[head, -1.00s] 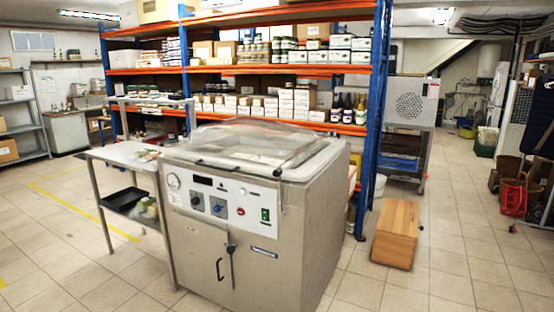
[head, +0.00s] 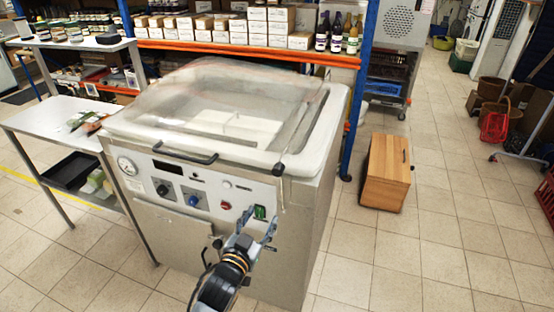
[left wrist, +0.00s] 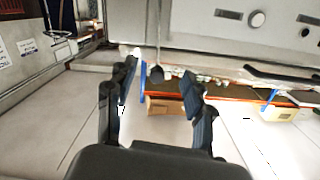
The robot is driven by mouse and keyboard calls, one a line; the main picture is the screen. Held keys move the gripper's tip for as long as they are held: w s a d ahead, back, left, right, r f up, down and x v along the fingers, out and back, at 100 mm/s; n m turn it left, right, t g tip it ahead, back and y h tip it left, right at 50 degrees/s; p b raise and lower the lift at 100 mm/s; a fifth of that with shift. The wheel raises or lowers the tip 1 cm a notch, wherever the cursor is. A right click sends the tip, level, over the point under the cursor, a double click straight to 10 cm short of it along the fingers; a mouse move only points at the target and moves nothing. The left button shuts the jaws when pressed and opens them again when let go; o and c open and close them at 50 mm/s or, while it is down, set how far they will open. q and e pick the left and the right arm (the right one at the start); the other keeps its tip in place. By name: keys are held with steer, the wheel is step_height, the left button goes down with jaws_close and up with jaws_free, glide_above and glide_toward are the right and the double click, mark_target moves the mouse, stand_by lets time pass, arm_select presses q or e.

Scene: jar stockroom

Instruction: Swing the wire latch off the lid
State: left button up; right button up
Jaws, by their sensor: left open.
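A steel chamber machine (head: 215,240) stands in front of me with a clear domed lid (head: 225,85) lowered over its white top. A black bar handle (head: 185,156) runs along the lid's front edge. At the front right corner is a dark knob (head: 278,169) with a thin part hanging below it; I cannot tell whether this is the wire latch. My right gripper is out of view.
A steel side table (head: 60,115) stands left of the machine, with a black tray (head: 70,172) on its lower shelf. A wooden box (head: 386,172) stands on the floor to the right. Stocked shelving (head: 250,50) is behind. The tiled floor at right is largely clear.

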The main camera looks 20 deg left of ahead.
arm_select(q)
steer(key=t, duration=0.1)
glide_toward(276, 173)
steer(key=w+p, duration=0.3)
steer(key=w, duration=0.6)
steer(key=shift+w+d+r, duration=0.1)
steer(key=shift+w+d, duration=0.05)
steer(key=shift+w, duration=0.8)
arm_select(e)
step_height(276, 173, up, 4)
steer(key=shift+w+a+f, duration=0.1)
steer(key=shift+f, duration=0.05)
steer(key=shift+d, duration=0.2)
arm_select(q)
jaws_close()
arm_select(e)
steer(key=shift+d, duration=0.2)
